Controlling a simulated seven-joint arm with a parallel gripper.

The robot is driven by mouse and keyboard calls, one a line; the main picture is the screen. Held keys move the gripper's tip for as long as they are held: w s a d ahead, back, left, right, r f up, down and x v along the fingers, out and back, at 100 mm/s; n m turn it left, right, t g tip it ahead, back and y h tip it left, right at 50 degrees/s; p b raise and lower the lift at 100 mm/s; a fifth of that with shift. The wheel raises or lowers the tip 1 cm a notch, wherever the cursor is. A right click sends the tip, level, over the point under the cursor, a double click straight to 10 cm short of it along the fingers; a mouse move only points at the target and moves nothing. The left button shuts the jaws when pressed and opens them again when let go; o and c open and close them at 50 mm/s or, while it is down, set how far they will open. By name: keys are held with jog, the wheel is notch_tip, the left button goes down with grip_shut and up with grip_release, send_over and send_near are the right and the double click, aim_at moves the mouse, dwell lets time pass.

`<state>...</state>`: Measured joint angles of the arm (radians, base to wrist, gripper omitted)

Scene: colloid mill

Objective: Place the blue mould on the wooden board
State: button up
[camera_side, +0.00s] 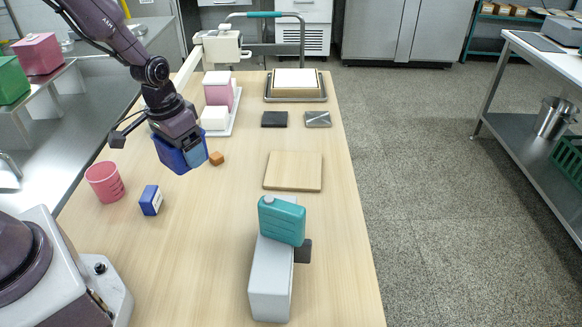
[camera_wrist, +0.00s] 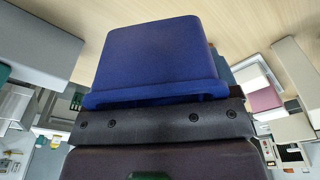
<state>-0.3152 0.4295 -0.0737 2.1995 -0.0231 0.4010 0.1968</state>
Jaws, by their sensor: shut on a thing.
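The blue mould (camera_side: 172,157) is a dark blue open block shape, held in my gripper (camera_side: 190,146) above the left part of the table. In the wrist view the mould (camera_wrist: 160,60) fills the middle, right in front of the jaws, and hides the fingertips. My gripper is shut on it. The wooden board (camera_side: 293,171) lies flat and bare on the table, to the right of the gripper and apart from it.
A pink cup (camera_side: 104,182), a small blue box (camera_side: 151,200) and an orange-brown cube (camera_side: 217,159) stand near the gripper. A grey machine with a teal top (camera_side: 282,221) stands in front of the board. Dark (camera_side: 274,119) and metal (camera_side: 317,119) blocks lie behind it.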

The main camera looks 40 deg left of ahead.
jog(key=w+d+r+m, duration=0.1)
jog(key=w+d+m, duration=0.4)
jog(key=d+m, duration=0.25)
jog(key=m, duration=0.2)
send_over(284, 177)
jog(key=shift+h, duration=0.4)
jog(key=f, duration=0.5)
jog(key=s+f, duration=0.1)
jog(key=f, duration=0.2)
jog(key=shift+a+f, duration=0.15)
jog(key=shift+f, duration=0.05)
jog(key=shift+w+f, duration=0.3)
jog(key=shift+f, duration=0.8)
jog(key=shift+w+f, duration=0.15)
jog(key=shift+f, duration=0.75)
jog(key=shift+f, duration=0.1)
jog(key=o, duration=0.8)
jog(key=shift+o, duration=0.2)
notch_tip(284, 177, up, 12)
jog(key=s+a, duration=0.1)
